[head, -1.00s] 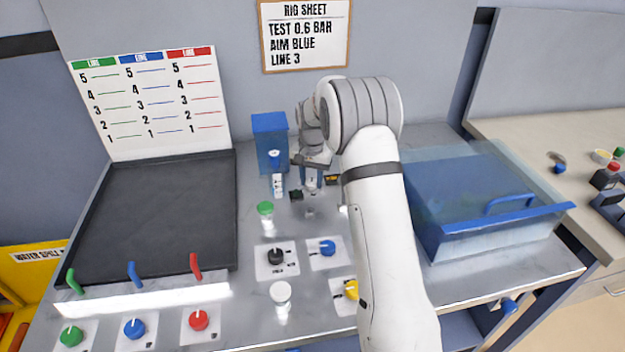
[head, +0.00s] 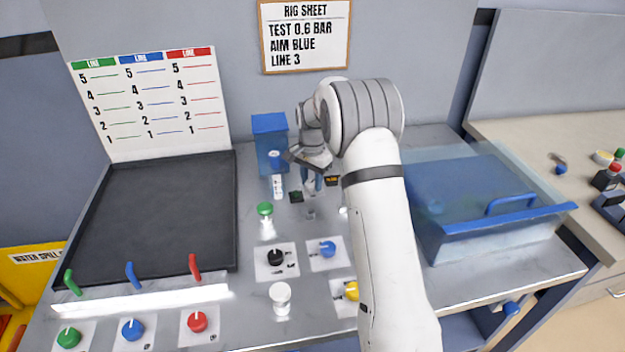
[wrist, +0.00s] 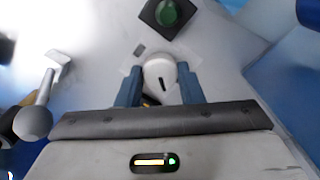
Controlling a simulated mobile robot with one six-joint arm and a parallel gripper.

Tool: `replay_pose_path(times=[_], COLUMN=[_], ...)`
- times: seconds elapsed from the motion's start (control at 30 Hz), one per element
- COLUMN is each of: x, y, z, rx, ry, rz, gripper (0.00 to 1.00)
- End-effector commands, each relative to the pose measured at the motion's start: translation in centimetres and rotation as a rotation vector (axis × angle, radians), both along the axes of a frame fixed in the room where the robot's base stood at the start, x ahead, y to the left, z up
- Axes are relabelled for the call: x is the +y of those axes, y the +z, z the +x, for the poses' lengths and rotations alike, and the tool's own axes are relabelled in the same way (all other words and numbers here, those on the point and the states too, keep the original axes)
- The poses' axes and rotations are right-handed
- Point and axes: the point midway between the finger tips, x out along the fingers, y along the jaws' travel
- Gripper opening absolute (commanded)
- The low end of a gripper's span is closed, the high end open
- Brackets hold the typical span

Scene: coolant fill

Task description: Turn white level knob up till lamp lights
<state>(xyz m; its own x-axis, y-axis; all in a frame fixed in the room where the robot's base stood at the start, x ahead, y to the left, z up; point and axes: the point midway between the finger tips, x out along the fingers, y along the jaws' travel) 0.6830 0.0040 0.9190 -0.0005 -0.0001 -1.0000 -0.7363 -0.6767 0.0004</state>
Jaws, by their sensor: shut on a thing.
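The white level knob (wrist: 159,76) shows in the wrist view as a round white cap with a dark pointer mark. My gripper (wrist: 160,84) has one blue finger on each side of it and is shut on it. In the head view my gripper (head: 312,182) is at the back middle of the bench, and its fingers mostly hide the knob. A green lamp (wrist: 170,12) on a black square base lies just beyond the knob in the wrist view. It also shows in the head view (head: 296,197). The lamp looks dark green; I cannot tell surely whether it is lit.
A green-capped bottle (head: 265,222), black knob (head: 276,257) and blue knob (head: 328,249) lie nearer. A clear blue tank (head: 480,238) stands at right.

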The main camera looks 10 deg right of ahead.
Motion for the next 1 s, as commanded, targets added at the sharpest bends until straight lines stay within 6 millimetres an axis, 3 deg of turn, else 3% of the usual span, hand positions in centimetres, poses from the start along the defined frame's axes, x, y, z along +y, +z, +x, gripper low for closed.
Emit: replay_pose_path(times=[0.13, 0.17, 0.4, 0.7, 1.0], x=[0.0, 0.0, 0.0, 0.0, 0.0], y=[0.1, 0.1, 0.0, 0.5, 5.2], z=[0.1, 0.1, 0.0, 0.1, 0.1], rx=[-0.003, -0.003, -0.001, -0.003, -0.004], ry=[0.001, 0.001, 0.001, 0.001, 0.001], rz=[0.000, 0.000, 0.000, 0.000, 0.000], gripper=[0.11, 0.36, 0.56, 0.56, 0.56])
